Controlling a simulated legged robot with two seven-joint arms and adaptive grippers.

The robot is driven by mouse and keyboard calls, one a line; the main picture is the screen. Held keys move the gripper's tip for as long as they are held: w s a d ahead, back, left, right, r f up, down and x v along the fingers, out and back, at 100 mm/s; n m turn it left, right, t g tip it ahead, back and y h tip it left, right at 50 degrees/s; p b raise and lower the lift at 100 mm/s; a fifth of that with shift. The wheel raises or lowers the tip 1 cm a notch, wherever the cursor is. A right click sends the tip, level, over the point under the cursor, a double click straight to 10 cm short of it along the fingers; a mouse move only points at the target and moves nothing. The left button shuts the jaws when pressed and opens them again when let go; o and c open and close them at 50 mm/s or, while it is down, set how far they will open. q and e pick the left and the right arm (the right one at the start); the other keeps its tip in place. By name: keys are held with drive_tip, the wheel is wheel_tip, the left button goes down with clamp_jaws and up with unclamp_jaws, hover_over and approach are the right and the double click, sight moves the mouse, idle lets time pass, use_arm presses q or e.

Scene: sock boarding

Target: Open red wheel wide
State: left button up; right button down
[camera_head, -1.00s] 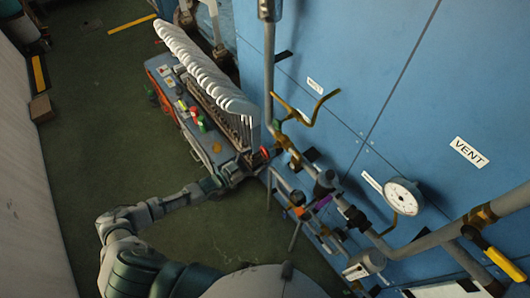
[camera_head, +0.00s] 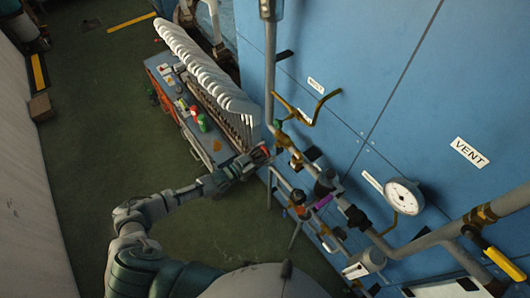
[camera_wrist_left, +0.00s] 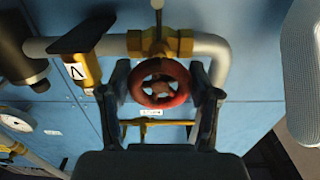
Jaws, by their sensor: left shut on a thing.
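The red wheel (camera_wrist_left: 160,84) shows in the left wrist view as a round handwheel below a brass valve body (camera_wrist_left: 160,44). My left gripper (camera_wrist_left: 160,102) has one finger on each side of the wheel and is shut on it. In the head view my left gripper (camera_head: 258,160) is at the pipe next to the wall, at the near end of the machine. The wheel is mostly hidden there by the gripper. My right gripper is not in either view.
The sock boarding machine (camera_head: 212,148) with a row of white forms (camera_head: 205,70) stands beside my left arm. Pipes, a gauge (camera_head: 403,196) and a yellow lever (camera_head: 504,264) line the blue wall (camera_head: 345,60) at right. Green floor (camera_head: 90,150) is open at left.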

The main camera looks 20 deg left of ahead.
use_arm(q)
drive_tip(key=shift+a+f+n, duration=0.1)
drive_tip(key=shift+f+n, duration=0.1)
drive_tip(key=shift+n, duration=0.2)
drive_tip(key=shift+r, duration=0.1)
drive_tip(key=o, duration=1.2)
drive_tip(key=shift+c, duration=0.2)
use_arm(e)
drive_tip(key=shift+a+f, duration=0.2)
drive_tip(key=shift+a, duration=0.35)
use_arm(q)
drive_tip(key=shift+a, duration=0.1)
drive_tip(key=shift+s+a, duration=0.2)
drive_tip(key=shift+s, duration=0.05)
drive_tip(key=v, duration=1.1)
drive_tip(key=shift+s+a, duration=0.15)
drive_tip(key=shift+a, duration=0.15)
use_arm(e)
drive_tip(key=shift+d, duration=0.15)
